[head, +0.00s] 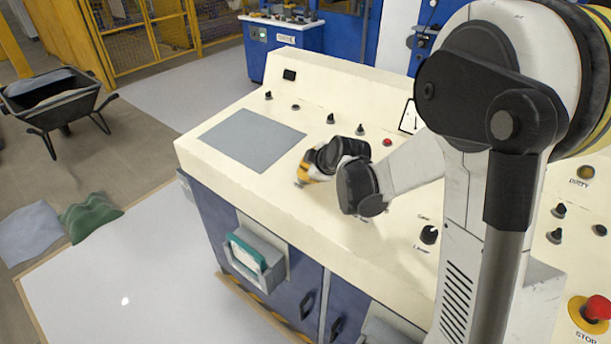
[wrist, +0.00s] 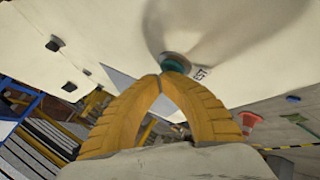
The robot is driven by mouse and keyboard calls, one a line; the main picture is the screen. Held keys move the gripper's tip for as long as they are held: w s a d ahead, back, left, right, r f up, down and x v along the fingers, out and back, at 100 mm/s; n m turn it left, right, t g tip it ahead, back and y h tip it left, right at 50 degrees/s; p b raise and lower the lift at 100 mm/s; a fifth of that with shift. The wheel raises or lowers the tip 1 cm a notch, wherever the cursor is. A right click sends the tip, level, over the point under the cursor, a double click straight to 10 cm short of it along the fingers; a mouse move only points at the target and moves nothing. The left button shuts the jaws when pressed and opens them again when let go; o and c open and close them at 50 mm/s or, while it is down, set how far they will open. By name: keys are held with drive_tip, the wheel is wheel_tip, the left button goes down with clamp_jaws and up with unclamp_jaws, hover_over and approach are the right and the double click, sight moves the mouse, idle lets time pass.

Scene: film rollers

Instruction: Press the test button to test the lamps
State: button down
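My gripper (head: 308,171) is low over the cream control panel (head: 258,192), right of the grey plate, with much of it behind my wrist links. In the wrist view its two yellow fingers (wrist: 160,79) meet at their tips with nothing visible between them. A round teal-green button (wrist: 175,63) in a grey collar sits just beyond the fingertips. Small dark lettering (wrist: 202,73) beside it is too blurred to read for certain. I cannot tell whether the fingertips touch the button. In the head view this button is hidden.
Several black knobs (head: 331,118) and a red button (head: 387,142) line the panel's back. A selector knob (head: 429,234) stands nearer. A red emergency stop (head: 597,307) is at lower right. The grey plate (head: 250,140) is clear. A wheelbarrow (head: 55,104) stands at left.

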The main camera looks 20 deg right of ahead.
idle(0.5)
drive_tip(key=shift+r+p, duration=0.6)
drive_tip(key=shift+r, duration=0.2)
drive_tip(key=shift+s+a+r+p, duration=0.1)
drive_tip(key=shift+a+r+p, duration=0.05)
drive_tip(key=shift+r+p, duration=1)
drive_tip(key=shift+s+a+r+p, duration=0.1)
drive_tip(key=shift+r+p, duration=0.65)
drive_tip(key=shift+r, duration=0.65)
drive_tip(key=s+r+m+g, duration=0.1)
drive_tip(key=s+r+m, duration=0.5)
drive_tip(key=s, duration=0.7)
drive_tip(key=s+r+m+g+h, duration=0.1)
drive_tip(key=s+m, duration=0.6)
drive_tip(key=s, duration=1)
drive_tip(key=shift+s+h, duration=0.25)
drive_tip(key=shift+h, duration=0.35)
